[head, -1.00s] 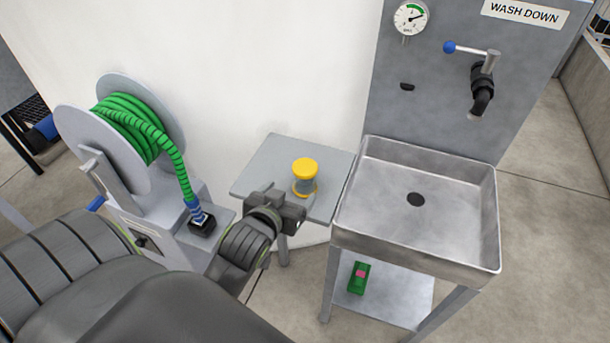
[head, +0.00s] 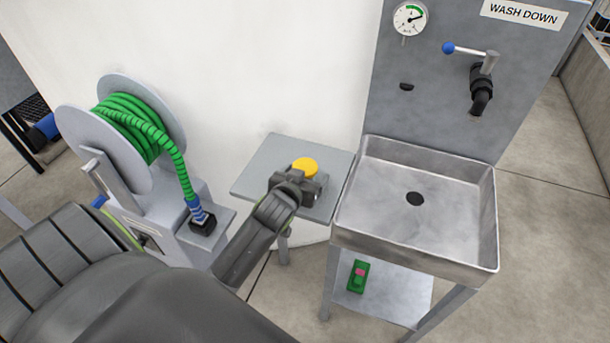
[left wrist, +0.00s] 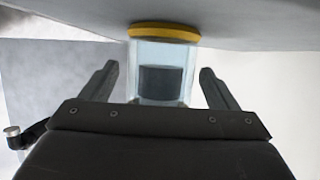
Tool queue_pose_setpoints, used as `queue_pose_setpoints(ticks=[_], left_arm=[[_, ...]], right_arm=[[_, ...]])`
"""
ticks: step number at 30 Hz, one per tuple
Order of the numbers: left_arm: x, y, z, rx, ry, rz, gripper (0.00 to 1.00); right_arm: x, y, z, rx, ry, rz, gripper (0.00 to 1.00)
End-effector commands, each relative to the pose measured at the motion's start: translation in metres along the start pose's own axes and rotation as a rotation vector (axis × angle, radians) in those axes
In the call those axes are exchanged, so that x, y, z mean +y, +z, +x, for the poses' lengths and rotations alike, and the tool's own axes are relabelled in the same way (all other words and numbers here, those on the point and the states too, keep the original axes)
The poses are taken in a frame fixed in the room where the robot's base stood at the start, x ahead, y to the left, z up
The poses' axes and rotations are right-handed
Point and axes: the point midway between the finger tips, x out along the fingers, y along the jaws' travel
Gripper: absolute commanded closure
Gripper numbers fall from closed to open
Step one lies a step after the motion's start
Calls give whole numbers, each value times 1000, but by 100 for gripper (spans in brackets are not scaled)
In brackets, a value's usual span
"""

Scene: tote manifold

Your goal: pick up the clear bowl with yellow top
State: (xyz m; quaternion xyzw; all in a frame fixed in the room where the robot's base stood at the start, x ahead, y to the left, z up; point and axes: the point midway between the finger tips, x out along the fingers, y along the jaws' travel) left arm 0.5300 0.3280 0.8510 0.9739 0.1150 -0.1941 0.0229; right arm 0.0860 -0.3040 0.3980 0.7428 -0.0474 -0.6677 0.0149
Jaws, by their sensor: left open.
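The clear bowl with yellow top (head: 304,166) stands on the small grey side table (head: 262,170). In the head view only its yellow top shows, as my left gripper (head: 312,190) hides the rest. In the left wrist view, which looks upside down, its clear body (left wrist: 162,58) holds something dark and ends in a yellow rim against the tabletop. My left gripper also shows there (left wrist: 158,76), open, with one finger on either side of the body and a gap to each. My right gripper is not in view.
A steel sink (head: 415,200) stands close to the table's right side, with a tap (head: 482,90) above it. A reel of green hose (head: 130,122) is at the left. A white wall stands right behind the table.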

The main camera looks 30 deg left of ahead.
Motion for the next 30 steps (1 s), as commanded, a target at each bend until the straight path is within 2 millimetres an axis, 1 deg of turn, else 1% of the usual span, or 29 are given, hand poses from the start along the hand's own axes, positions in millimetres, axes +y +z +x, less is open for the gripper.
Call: queue_pose_setpoints(ticks=[7,8,19,26,29,30], left_arm=[[0,0,2,0,0,0,18],[0,0,2,0,0,0,21],[0,0,2,0,0,0,69],[0,-2,1,1,0,0,69],[0,-10,-2,4,1,0,69],[0,-15,-4,6,1,1,69]], right_arm=[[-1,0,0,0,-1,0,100],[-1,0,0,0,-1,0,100],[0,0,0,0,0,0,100],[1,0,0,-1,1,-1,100],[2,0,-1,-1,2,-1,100],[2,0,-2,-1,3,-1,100]])
